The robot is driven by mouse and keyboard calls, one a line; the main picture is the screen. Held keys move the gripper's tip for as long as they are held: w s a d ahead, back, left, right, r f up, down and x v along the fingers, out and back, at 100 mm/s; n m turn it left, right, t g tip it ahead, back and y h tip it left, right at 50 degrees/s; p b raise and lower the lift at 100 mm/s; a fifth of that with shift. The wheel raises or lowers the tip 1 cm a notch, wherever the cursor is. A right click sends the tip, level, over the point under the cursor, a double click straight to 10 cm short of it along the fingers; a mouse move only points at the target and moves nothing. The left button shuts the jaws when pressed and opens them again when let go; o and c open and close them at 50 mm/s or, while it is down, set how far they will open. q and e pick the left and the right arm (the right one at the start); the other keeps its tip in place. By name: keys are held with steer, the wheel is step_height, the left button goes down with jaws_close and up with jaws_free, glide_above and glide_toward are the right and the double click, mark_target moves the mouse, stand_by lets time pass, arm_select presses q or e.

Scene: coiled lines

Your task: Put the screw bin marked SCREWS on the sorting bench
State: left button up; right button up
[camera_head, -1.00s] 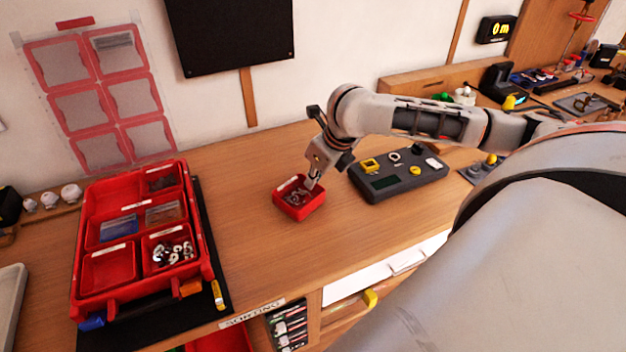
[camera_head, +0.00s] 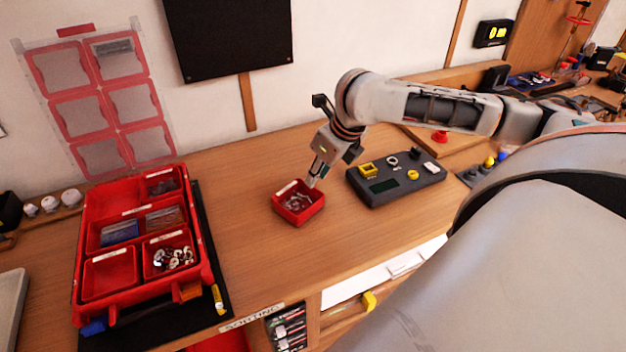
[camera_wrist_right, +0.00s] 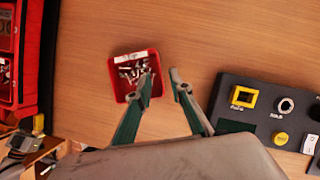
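A small red bin (camera_head: 284,211) with a white label and metal screws inside sits upright on the wooden sorting bench (camera_head: 250,255). Its label is too small to read. My right gripper (camera_head: 313,181) is just above the bin's right side. In the right wrist view, the gripper (camera_wrist_right: 161,75) is open, its two green-sided fingers apart. One fingertip shows over the bin (camera_wrist_right: 122,95) and the other to the right of its wall. I cannot tell whether either finger touches the bin. My left gripper is not in view.
A red sorting case (camera_head: 90,215) with several compartments lies on a black mat at the left. A dark grey control box (camera_head: 400,187) with yellow parts stands close to the bin's right. Bare bench lies between case and bin, and in front of the bin.

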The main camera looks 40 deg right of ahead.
steer(key=p+v, duration=0.1)
steer(key=v, duration=0.6)
stand_by(0.5)
